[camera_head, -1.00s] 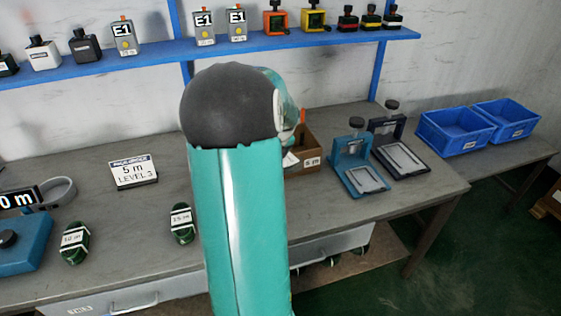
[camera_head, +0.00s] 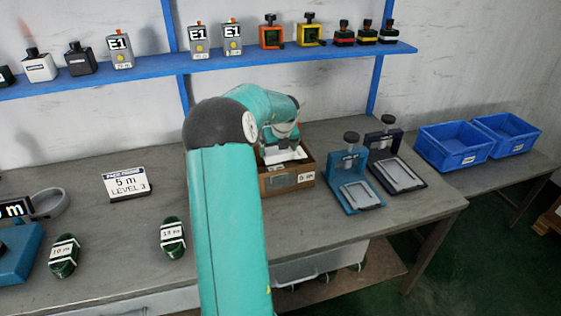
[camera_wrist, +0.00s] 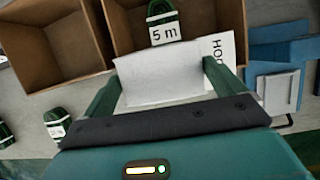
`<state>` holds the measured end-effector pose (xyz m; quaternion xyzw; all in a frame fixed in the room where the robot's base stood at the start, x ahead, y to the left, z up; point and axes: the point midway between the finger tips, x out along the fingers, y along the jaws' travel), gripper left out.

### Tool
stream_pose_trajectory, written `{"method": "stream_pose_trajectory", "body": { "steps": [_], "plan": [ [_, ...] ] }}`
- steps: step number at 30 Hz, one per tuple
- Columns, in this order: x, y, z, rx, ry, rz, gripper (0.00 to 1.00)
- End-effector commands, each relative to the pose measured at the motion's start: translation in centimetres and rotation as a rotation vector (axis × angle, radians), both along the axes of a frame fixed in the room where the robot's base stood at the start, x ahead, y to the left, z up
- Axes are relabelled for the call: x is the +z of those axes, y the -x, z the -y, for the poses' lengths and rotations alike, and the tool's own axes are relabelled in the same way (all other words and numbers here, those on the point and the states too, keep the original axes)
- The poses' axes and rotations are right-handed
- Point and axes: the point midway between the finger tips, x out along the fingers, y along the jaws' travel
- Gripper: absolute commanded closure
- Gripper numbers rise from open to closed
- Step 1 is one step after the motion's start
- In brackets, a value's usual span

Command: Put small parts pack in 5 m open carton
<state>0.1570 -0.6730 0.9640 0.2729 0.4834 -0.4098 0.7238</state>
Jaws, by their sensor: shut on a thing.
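My gripper (camera_wrist: 168,88) is shut on a white flat pack (camera_wrist: 160,82), taken as the small parts pack, which spans between its fingers. In the head view my gripper (camera_head: 283,146) is over the open brown carton (camera_head: 303,166), whose front label reads 5 m. In the wrist view this carton (camera_wrist: 205,18) lies just beyond the pack. A dark green coil (camera_wrist: 160,10) with a 5 m band is inside it. A white printed sheet (camera_wrist: 222,50) shows at the carton's right side, partly behind the pack. Whether the pack touches the carton is unclear.
A second open carton (camera_wrist: 50,45), empty where seen, stands left of the first. Blue and dark fixtures (camera_head: 356,185) stand to the right, then two blue bins (camera_head: 455,148). Green coils (camera_head: 172,238) and a 5 m level sign (camera_head: 127,184) lie left of my arm.

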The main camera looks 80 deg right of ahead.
Motion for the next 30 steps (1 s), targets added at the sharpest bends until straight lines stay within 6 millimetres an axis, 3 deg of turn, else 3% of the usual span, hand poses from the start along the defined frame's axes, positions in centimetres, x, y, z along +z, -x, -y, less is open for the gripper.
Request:
{"method": "stream_pose_trajectory", "body": {
  "steps": [3, 12, 17, 24, 30],
  "plan": [
    [-1.3, -0.1, 2.6, -0.001, -0.001, -0.003, 0.32],
    [-6.0, -0.7, 6.5, 0.004, 0.000, -0.002, 0.32],
    [-6.8, -0.9, 7.2, 0.005, 0.001, -0.001, 0.32],
    [-9.9, -0.9, 7.4, 0.004, -0.003, 0.000, 0.32],
    [-10.1, -0.9, 7.4, 0.004, 0.000, 0.000, 0.32]
  ]
}}
